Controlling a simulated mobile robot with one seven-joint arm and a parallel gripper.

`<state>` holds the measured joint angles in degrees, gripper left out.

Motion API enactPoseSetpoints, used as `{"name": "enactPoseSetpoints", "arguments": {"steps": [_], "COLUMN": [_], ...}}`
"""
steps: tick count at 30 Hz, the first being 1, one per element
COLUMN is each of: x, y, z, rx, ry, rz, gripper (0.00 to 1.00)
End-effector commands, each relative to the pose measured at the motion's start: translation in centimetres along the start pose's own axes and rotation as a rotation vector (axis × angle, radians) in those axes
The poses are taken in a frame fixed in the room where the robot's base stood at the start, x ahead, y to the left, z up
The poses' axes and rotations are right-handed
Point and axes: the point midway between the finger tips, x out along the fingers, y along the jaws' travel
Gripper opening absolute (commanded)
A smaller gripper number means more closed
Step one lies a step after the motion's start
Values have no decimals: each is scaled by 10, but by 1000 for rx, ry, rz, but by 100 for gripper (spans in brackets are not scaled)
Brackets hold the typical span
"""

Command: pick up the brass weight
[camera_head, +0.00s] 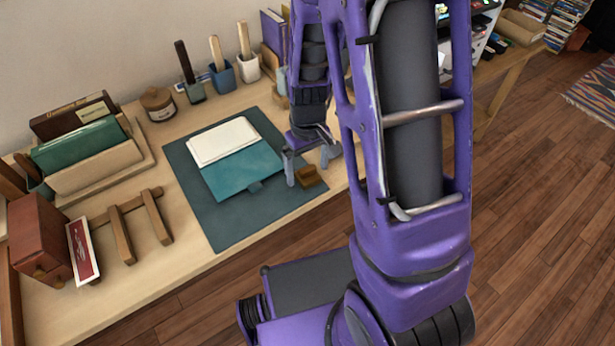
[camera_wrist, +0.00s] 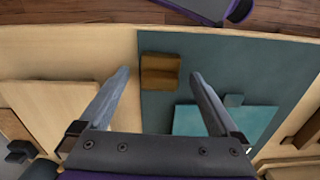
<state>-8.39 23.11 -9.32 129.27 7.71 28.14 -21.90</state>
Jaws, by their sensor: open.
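The brass weight (camera_head: 311,178) is a small, stepped, brown-gold block near the front right edge of the dark teal mat (camera_head: 222,225). In the wrist view the weight (camera_wrist: 160,73) shows in the gap between the fingertips. My gripper (camera_head: 307,172) is open and empty, pointing down over the mat, with its fingers (camera_wrist: 160,74) to either side of the weight in the picture. I cannot tell how far the fingertips are above the mat. The weight looks unobstructed from the wrist; a finger partly borders it in the head view.
A teal folder with a cream pad (camera_head: 225,140) lies on the mat, left of my gripper. Brush cups (camera_head: 222,76) and a round jar (camera_head: 158,104) stand behind. Books in a rack (camera_head: 85,150), a reddish box (camera_head: 40,240) and wooden bars (camera_head: 122,235) fill the left.

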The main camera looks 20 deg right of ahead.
Motion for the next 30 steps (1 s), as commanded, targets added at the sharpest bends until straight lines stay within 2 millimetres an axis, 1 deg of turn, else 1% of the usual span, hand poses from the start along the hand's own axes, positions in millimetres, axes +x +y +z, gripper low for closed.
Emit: {"name": "enactPoseSetpoints", "arguments": {"steps": [1,3,11,15,20,21,26,27,30], "x": [8,12,13,12,12,12,12,12,12], "y": [0,0,0,0,0,0,0,0,0], "z": [0,0,0,0,0,0,0,0,0], "rx": [0,0,0,0,0,0,0,0,0], "ry": [-3,0,1,1,1,1,1,1,1], "rz": [-1,0,0,0,0,0,0,1,1], "gripper": [98,98,98,72,44,36,8,0,0]}}
